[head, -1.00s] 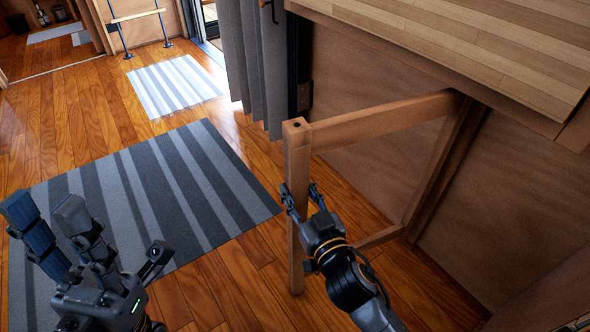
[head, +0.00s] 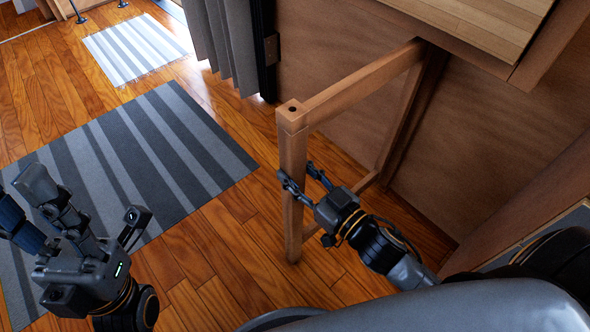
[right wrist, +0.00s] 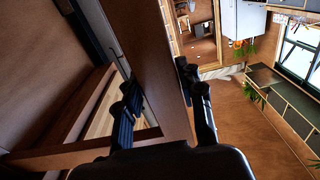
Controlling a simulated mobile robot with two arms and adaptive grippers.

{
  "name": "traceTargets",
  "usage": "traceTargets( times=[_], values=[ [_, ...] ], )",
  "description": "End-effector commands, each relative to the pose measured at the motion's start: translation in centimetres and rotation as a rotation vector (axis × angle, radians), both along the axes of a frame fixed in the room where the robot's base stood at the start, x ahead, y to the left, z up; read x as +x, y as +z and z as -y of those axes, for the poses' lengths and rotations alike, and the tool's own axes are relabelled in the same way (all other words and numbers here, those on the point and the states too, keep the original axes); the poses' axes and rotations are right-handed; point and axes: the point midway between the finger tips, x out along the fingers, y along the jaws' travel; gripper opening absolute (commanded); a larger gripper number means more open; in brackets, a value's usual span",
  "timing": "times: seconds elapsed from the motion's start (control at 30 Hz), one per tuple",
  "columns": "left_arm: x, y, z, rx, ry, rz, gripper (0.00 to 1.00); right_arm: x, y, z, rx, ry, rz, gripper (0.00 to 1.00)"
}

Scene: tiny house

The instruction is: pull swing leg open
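The swing leg (head: 293,150) is an upright square wooden post. A wooden top rail (head: 360,82) joins it to the framing under the tabletop, and it stands out from the wall at an angle. My right gripper (head: 302,177) has its fingers on either side of the post, below the top rail, and looks shut on it. In the right wrist view the post (right wrist: 158,75) runs between the two fingers (right wrist: 158,92). My left gripper (head: 38,205) is open and empty above the striped rug, away from the leg.
A wood-slat tabletop (head: 470,25) overhangs at the upper right. A dark striped rug (head: 160,150) and a lighter rug (head: 135,48) lie on the wood floor. A grey curtain (head: 225,45) hangs beside the wall. Floor left of the post is clear.

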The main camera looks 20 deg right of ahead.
Motion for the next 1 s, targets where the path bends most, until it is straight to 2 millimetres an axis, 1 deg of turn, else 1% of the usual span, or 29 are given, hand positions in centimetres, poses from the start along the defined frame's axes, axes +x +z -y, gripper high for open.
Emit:
traceTargets(
  times=[0.03,0.1,0.4,0.53,0.67,1.0],
  values=[
    [0.0,0.0,0.0,0.000,0.000,0.000,0.40,-0.3,-0.4,-0.1,0.000,0.004,-0.011,0.47],
    [0.0,0.0,0.0,0.000,0.000,-0.001,0.40,-0.3,-0.4,-0.1,-0.001,0.003,-0.009,0.60],
    [0.0,0.2,-0.1,-0.001,0.002,0.006,0.40,-0.1,-0.3,0.0,-0.001,0.000,-0.006,0.60],
    [0.0,0.1,-0.1,-0.002,0.002,0.005,0.40,-0.7,-0.3,0.2,0.000,0.000,-0.007,0.60],
    [0.0,0.1,-0.1,-0.001,0.001,0.004,0.40,-2.1,-0.3,0.9,0.000,-0.001,-0.010,0.60],
    [0.0,0.1,0.0,0.000,0.001,0.002,0.40,-7.7,-0.4,3.2,-0.002,-0.003,-0.012,0.60]
  ],
)
